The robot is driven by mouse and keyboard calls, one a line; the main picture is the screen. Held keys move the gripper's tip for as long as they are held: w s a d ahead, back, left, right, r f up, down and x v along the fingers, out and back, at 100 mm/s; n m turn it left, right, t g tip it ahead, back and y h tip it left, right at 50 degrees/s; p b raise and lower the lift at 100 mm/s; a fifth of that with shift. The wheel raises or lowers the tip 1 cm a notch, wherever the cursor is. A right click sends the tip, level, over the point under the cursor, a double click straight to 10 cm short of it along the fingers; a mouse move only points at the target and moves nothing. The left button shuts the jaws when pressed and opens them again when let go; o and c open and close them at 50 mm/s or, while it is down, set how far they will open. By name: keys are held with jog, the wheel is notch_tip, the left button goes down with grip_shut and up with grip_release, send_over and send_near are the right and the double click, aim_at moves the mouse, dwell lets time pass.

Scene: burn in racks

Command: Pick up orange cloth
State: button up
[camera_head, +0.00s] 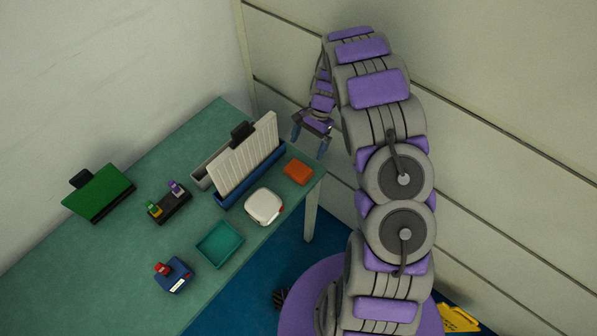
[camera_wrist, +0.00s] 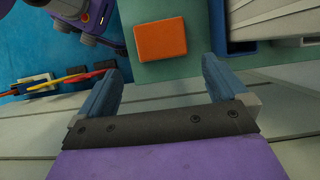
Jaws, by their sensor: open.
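The orange cloth (camera_head: 298,171) is a small flat folded block lying near the right corner of the green table. In the wrist view the orange cloth (camera_wrist: 160,40) lies ahead of the fingers, in line with the gap between them. My gripper (camera_head: 311,144) is open and empty, and hangs above and behind the cloth, past the table's far right edge. In the wrist view its two blue-grey fingers (camera_wrist: 160,88) are spread wide apart, with nothing between them. The cloth is apart from the gripper and fully visible.
A blue rack with a ribbed pale panel (camera_head: 246,160) stands just left of the cloth. A white rounded box (camera_head: 264,205) and teal tray (camera_head: 220,243) are nearer the front of the green table (camera_head: 120,278). A wall (camera_head: 460,130) rises close behind my arm.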

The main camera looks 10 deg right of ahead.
aim_at(299, 169)
jog(key=b+x, duration=0.2)
jog(key=x, duration=0.8)
jog(key=shift+s+a, duration=0.1)
jog(key=shift+a, duration=0.05)
jog(key=c, duration=0.7)
jog(key=shift+r, duration=0.1)
jog(key=shift+r+p, duration=0.3)
jog(key=shift+r, duration=0.25)
notch_tip(299, 169, up, 2)
jog(key=shift+r+p, duration=0.25)
jog(key=shift+p, duration=0.05)
jog(key=s, duration=0.5)
jog(key=s+p, duration=0.1)
jog(key=s, duration=0.4)
jog(key=s+r, duration=0.1)
jog(key=s, duration=0.5)
jog(key=shift+r+p, duration=0.1)
jog(key=shift+p, duration=0.2)
jog(key=shift+c, duration=0.8)
